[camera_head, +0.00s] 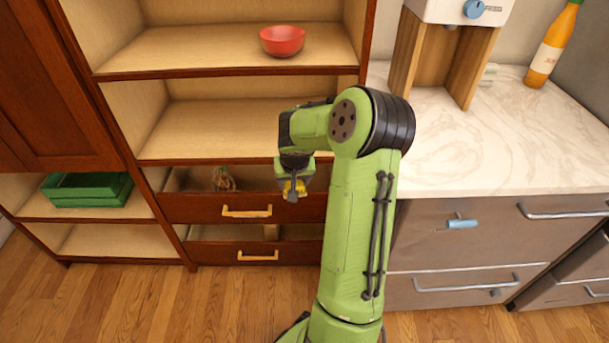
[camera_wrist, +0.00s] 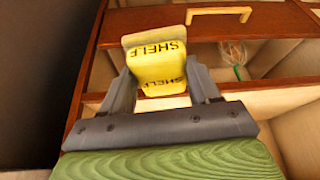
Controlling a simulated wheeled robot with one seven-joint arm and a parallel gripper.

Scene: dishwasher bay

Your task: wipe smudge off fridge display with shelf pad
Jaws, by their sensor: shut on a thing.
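My gripper (camera_head: 294,190) is in front of the wooden shelf unit, beside the upper drawer. It is shut on the yellow shelf pad (camera_wrist: 162,68), which is printed with "SHELF" in black. In the wrist view the pad sits between the two fingers, with a pale upper edge. In the head view only a small yellow bit of the pad (camera_head: 298,184) shows at the fingertips. The fridge display and its smudge are not in view.
The upper drawer (camera_head: 190,209) stands open with a small object (camera_head: 223,179) inside. A red bowl (camera_head: 282,41) sits on a shelf, and a green crate (camera_head: 88,190) lower left. Right is a marble counter (camera_head: 500,150) with an orange bottle (camera_head: 553,45).

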